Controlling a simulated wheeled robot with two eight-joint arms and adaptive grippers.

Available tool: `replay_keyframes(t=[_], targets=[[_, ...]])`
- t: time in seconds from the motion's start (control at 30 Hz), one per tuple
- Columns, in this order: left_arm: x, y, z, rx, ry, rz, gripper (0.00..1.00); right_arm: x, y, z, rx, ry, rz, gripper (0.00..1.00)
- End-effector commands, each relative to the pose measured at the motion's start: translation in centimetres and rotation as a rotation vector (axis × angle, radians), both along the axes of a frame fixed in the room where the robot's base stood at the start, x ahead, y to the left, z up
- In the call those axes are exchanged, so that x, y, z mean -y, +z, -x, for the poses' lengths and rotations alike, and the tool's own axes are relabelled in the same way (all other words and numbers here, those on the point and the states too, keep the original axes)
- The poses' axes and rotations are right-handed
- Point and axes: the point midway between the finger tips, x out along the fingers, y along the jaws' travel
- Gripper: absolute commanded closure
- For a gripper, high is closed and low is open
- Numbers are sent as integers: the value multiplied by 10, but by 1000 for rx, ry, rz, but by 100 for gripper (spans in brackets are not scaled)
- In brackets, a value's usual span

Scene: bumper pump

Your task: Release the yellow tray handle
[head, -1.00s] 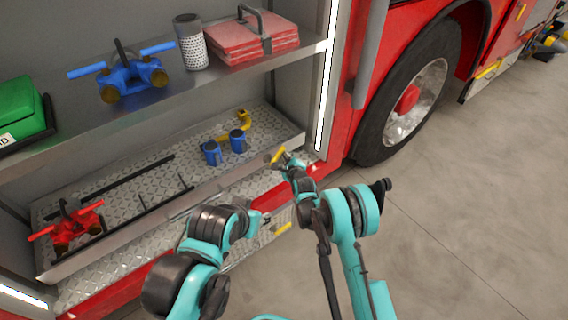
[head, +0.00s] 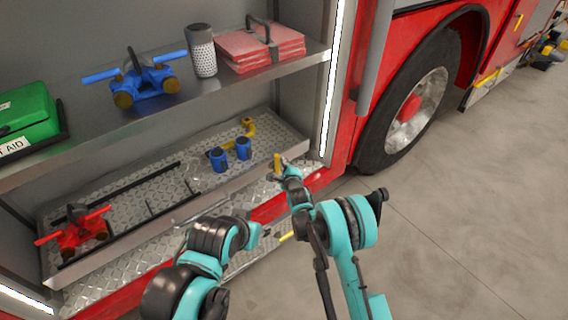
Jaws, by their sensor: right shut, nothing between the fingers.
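The diamond-plate tray (head: 150,205) sits on the lower level of the red truck's compartment. A short yellow handle piece (head: 277,162) stands nearly upright at the tray's right front. My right gripper (head: 284,167) is shut and empty, right beside this yellow piece; whether they touch is too small to tell. A second yellow bar (head: 287,236) shows lower down, near my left gripper (head: 264,230), whose fingers are too small and partly hidden to read. My arms hide part of the tray's front edge.
On the tray are blue cylinders (head: 218,159), a yellow hooked fitting (head: 247,125) and a red valve fitting (head: 76,230). The shelf above holds a blue fitting (head: 144,83), a grey canister (head: 202,52), red pads (head: 262,50) and a green first-aid case (head: 27,112).

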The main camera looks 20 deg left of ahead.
Motion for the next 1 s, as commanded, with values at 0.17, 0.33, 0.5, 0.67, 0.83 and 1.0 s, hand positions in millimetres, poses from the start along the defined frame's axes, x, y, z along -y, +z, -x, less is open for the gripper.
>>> replay_keyframes(t=[0.17,0.33,0.5,0.67,0.83,1.0], targets=[[0,0,0,0,0,0,60,-3,1,2,1,4,-2,100],[0,0,0,0,0,0,60,-4,1,3,1,4,-3,100],[0,0,0,0,0,0,60,-5,2,3,0,6,-4,100],[0,0,0,0,0,0,60,-6,2,4,1,7,-4,100],[0,0,0,0,0,0,60,-4,2,1,0,7,-6,100],[0,0,0,0,0,0,60,8,0,-9,-2,1,-4,100]])
